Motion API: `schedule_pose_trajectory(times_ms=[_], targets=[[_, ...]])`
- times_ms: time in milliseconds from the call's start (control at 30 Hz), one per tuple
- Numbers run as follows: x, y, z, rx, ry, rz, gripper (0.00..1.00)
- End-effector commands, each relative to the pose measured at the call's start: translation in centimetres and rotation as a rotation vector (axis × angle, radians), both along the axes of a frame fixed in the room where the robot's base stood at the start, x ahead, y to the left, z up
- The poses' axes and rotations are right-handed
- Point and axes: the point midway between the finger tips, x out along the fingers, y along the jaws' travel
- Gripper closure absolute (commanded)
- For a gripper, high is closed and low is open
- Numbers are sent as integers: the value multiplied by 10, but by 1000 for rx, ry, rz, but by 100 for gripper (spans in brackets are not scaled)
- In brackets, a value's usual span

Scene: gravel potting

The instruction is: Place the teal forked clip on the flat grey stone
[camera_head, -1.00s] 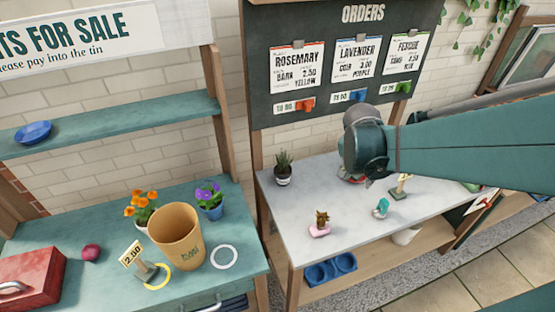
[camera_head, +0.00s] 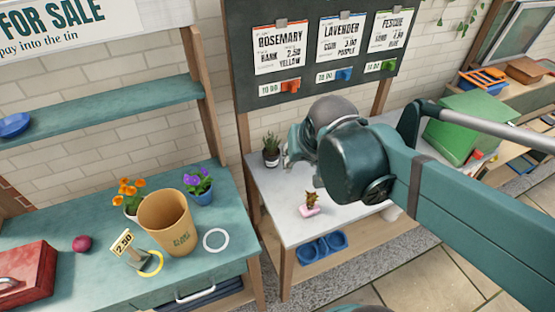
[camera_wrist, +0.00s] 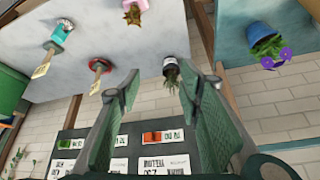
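My gripper (camera_wrist: 158,84) is open, with nothing held between its two green fingers. In the head view my gripper (camera_head: 294,150) is beside the small dark plant on the white table, largely behind my own wrist. In the wrist view a teal piece (camera_wrist: 62,30) stands on the pale table with a tan card beside it; it looks like the teal clip, but its fork is unclear. My arm hides that spot in the head view. I cannot pick out a flat grey stone with certainty.
A pink pot (camera_head: 309,210) stands on the white table (camera_head: 290,229). The teal counter holds a tan bucket (camera_head: 166,222), flower pots, a white ring (camera_head: 216,240) and a price-card holder (camera_head: 136,258).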

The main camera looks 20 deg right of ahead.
Motion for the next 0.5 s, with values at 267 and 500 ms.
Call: schedule_pose_trajectory(times_ms=[267,500], targets=[[-22,44,13,-37,-52,201,64],[-32,63,19,-58,-80,299,64]])
